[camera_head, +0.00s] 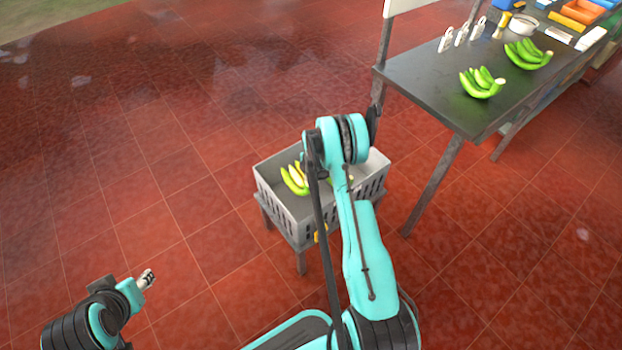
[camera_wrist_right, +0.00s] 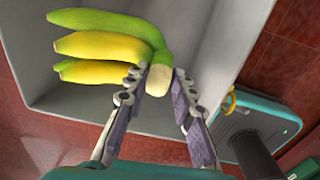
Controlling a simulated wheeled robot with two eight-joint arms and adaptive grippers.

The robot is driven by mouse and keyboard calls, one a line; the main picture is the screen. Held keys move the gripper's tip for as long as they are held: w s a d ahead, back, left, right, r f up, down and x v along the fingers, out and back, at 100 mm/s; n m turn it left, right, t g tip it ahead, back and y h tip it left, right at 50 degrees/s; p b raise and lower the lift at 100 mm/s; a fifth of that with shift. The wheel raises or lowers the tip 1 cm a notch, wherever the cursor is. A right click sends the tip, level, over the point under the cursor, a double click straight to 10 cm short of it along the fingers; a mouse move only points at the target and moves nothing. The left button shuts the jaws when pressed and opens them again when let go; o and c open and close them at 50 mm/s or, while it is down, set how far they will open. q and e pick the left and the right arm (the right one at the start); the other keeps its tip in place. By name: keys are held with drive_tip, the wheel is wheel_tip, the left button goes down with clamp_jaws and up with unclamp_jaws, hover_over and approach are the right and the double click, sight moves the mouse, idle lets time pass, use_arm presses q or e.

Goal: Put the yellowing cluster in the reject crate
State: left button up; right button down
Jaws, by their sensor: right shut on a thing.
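The yellowing cluster (camera_head: 295,180), green with yellow fingers, is inside the outline of the grey crate (camera_head: 297,208) in the head view. In the right wrist view the cluster (camera_wrist_right: 115,40) lies against the pale crate interior (camera_wrist_right: 205,60); I cannot tell whether it touches the crate floor. My right gripper (camera_wrist_right: 165,88) is shut on the cluster's stem end, one finger on each side. In the head view my arm hides most of that gripper. My left gripper (camera_head: 148,279) is at the lower left, away from everything, too small to tell open from shut.
The crate stands on a low stand (camera_head: 301,262) on the red tiled floor. A dark table (camera_head: 430,88) at upper right bears two green clusters (camera_head: 482,84) (camera_head: 527,54), white clips (camera_head: 461,36), a white bowl (camera_head: 523,25) and coloured bins (camera_head: 583,12). The floor at left is clear.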

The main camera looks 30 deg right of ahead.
wheel_tip(320, 180, down, 14)
drive_tip(key=b, duration=0.3)
drive_tip(key=shift+b, duration=0.4)
idle(0.4)
drive_tip(key=c, duration=1.2)
unclamp_jaws()
drive_tip(key=shift+r, duration=0.1)
